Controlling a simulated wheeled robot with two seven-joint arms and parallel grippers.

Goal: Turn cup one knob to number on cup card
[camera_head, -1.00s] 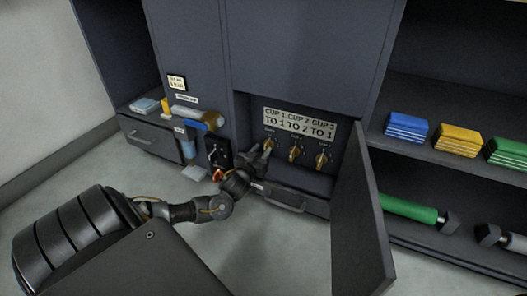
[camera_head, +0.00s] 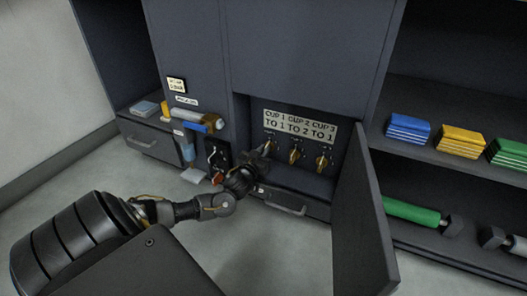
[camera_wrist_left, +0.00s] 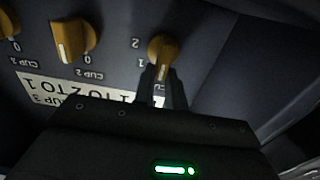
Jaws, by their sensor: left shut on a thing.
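The cup one knob (camera_wrist_left: 163,48) is orange-brown with a white pointer mark, on a dark panel in an open cabinet bay. My left gripper (camera_head: 266,150) reaches into the bay and is shut on this knob. In the left wrist view, its fingertips (camera_wrist_left: 163,78) straddle the knob's lower end, where the white mark points down the picture. The digits 2 and 1 show left of the knob; any 0 is hidden. The cup card (camera_head: 299,127) above the knobs reads "CUP 1 TO 1, CUP 2 TO 2, CUP 3 TO 1". My right gripper is out of view.
The cup 2 knob (camera_head: 295,156) and cup 3 knob (camera_head: 321,162) stand to the right. An open door (camera_head: 362,220) bounds the bay on the right. A drawer handle (camera_head: 286,209) is below.

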